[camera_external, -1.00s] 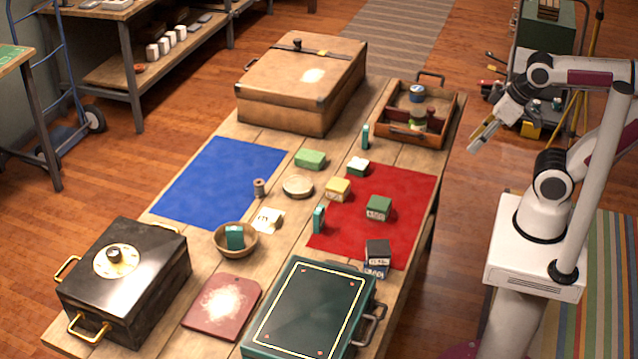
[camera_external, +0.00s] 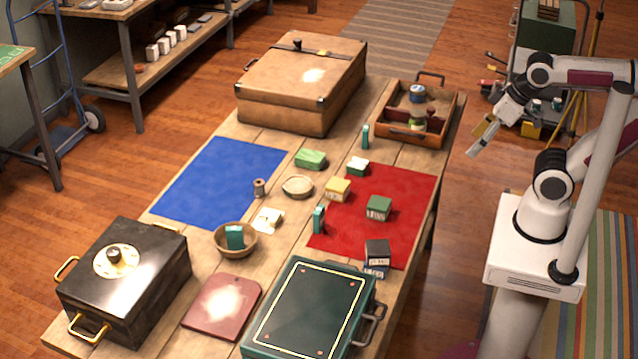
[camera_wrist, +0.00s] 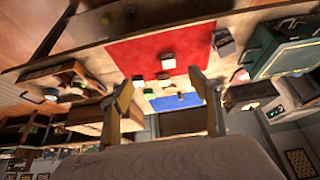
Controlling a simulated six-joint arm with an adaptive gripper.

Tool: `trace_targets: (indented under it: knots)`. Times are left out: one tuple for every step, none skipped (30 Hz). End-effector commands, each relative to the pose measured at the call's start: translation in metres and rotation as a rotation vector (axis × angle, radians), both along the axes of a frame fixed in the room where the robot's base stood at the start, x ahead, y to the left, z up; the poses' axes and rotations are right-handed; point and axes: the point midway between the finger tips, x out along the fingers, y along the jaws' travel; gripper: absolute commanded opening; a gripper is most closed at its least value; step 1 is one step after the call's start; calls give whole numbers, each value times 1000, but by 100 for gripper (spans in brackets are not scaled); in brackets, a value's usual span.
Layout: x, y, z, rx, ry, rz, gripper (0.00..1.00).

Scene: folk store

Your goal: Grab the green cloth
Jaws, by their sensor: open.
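No spread-out green cloth shows. The flat cloths on the table are blue (camera_external: 222,180) and red (camera_external: 400,195). My gripper (camera_external: 481,138) is open and empty in the air off the table's right side, well away from the green item. In the wrist view my gripper (camera_wrist: 160,80) has its two fingers apart, with the red cloth (camera_wrist: 160,52) and the blue cloth (camera_wrist: 176,101) beyond them.
A tan case (camera_external: 290,90) and a wooden tray (camera_external: 410,130) stand at the back. A black box (camera_external: 150,275) and a green case (camera_external: 310,310) stand at the front. Small boxes (camera_external: 378,207), a shallow dish (camera_external: 297,186) and a bowl (camera_external: 248,252) crowd the middle.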

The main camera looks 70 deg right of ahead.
Motion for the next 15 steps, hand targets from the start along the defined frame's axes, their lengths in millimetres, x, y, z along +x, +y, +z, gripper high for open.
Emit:
trace_targets:
  knots:
    - [0,0,0,0,0,0,62]
    - [0,0,0,0,0,0,62]
    - [0,0,0,0,0,0,62]
    - [1,0,0,0,-1,0,62]
    - [1,0,0,-1,-1,0,62]
    - [2,0,0,0,-2,-1,62]
    - [4,-1,0,-1,-3,-2,62]
    - [6,-1,0,-2,-5,-3,62]
    - [9,-2,1,-3,-9,-4,62]
    - [12,-3,1,-5,-11,-6,62]
    - [15,-3,1,-6,-14,-8,62]
    - [21,-4,1,-8,-20,-10,62]
    - [25,-5,1,-10,-24,-12,62]
    - [30,-6,2,-12,-29,-14,62]
    - [38,-8,2,-16,-35,-17,62]
